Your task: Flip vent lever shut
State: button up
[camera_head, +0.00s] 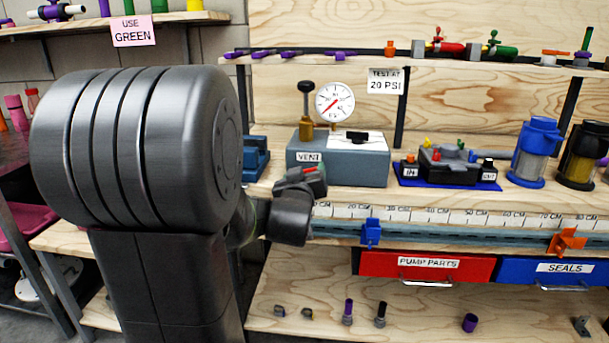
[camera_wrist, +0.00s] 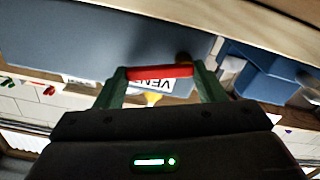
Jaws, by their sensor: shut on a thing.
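My gripper (camera_wrist: 160,78) has two green fingers, shut on the ends of a red bar (camera_wrist: 160,72) that spans between them. The bar appears to be the vent lever's handle, right by the VENT label, which it partly covers in the wrist view. In the head view, my gripper (camera_head: 314,174) is at the front of the grey test box (camera_head: 360,170), just below the VENT label (camera_head: 309,156), with a bit of red showing. The lever's base and pivot are hidden, and I cannot tell its angle.
The box carries a pressure gauge (camera_head: 335,102) and a brass part with a black knob (camera_head: 306,118). A blue block (camera_head: 256,158) stands to its left, a small device on a blue mat (camera_head: 450,184) to its right. A ruler rail (camera_head: 420,214) runs below along the bench edge.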

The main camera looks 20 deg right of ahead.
jog(key=shift+d+f+m+b, duration=0.1)
jog(key=shift+f+m+b, duration=0.15)
jog(key=shift+m+b, duration=0.7)
jog(key=shift+d+f+m+b, duration=0.1)
jog(key=shift+f+m+b, duration=0.1)
jog(key=shift+m+b, duration=0.75)
jog(key=o, duration=1)
jog(key=shift+a, duration=0.1)
jog(key=p+v, duration=0.3)
jog(key=v, duration=1.1)
jog(key=shift+d, duration=0.25)
